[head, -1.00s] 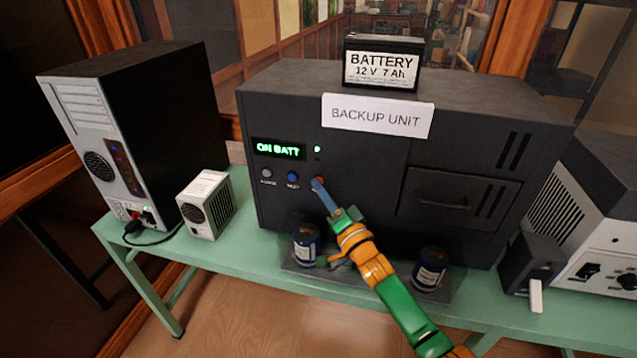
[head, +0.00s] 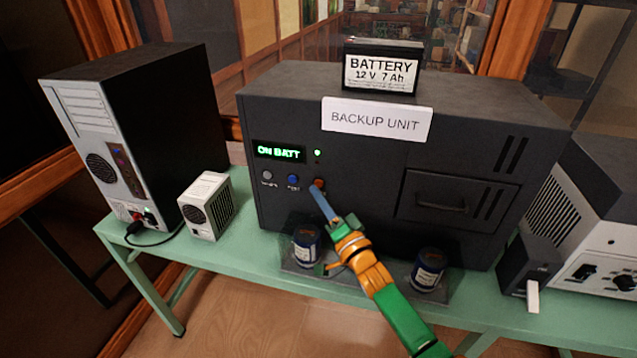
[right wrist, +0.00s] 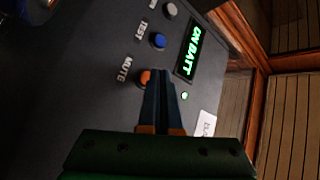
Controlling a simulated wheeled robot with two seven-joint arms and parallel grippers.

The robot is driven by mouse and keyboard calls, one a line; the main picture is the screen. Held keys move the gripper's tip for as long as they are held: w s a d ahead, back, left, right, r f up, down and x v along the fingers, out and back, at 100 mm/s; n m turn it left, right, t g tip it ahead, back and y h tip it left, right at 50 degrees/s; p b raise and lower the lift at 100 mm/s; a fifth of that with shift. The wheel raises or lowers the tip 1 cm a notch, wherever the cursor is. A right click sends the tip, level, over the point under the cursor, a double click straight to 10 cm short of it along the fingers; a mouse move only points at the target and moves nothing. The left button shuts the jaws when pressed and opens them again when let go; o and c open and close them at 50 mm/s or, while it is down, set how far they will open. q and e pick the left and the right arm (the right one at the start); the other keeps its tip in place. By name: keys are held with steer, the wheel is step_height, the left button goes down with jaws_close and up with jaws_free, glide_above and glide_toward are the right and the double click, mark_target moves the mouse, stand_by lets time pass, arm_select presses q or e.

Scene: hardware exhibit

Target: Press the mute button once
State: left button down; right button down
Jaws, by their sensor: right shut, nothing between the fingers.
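The dark backup unit (head: 360,165) stands on the green bench, and its green display (head: 279,151) reads "ON BATT". The mute button (head: 319,184) is a small orange button on its front; the right wrist view shows it (right wrist: 145,77) beside the word MUTE. My right gripper (head: 315,191) is shut and empty. Its blue fingertips (right wrist: 158,74) are just in front of the mute button and overlap part of it in the wrist view. I cannot tell whether they touch it. My left gripper is not in view.
A blue test button (head: 292,179) and a grey button (head: 267,175) sit left of the mute button. Two dark blue cans (head: 306,246) (head: 428,270) stand in front of the unit, on either side of my right arm. A battery (head: 383,70) rests on top.

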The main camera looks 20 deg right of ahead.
steer(key=shift+s+a+p, duration=0.3)
steer(key=shift+s+p, duration=0.05)
steer(key=shift+p, duration=0.2)
steer(key=s+a+p, duration=0.2)
steer(key=s, duration=0.1)
steer(key=shift+r, duration=0.1)
steer(key=shift+s+a, duration=0.1)
steer(key=shift+s, duration=0.15)
steer(key=shift+f, duration=0.2)
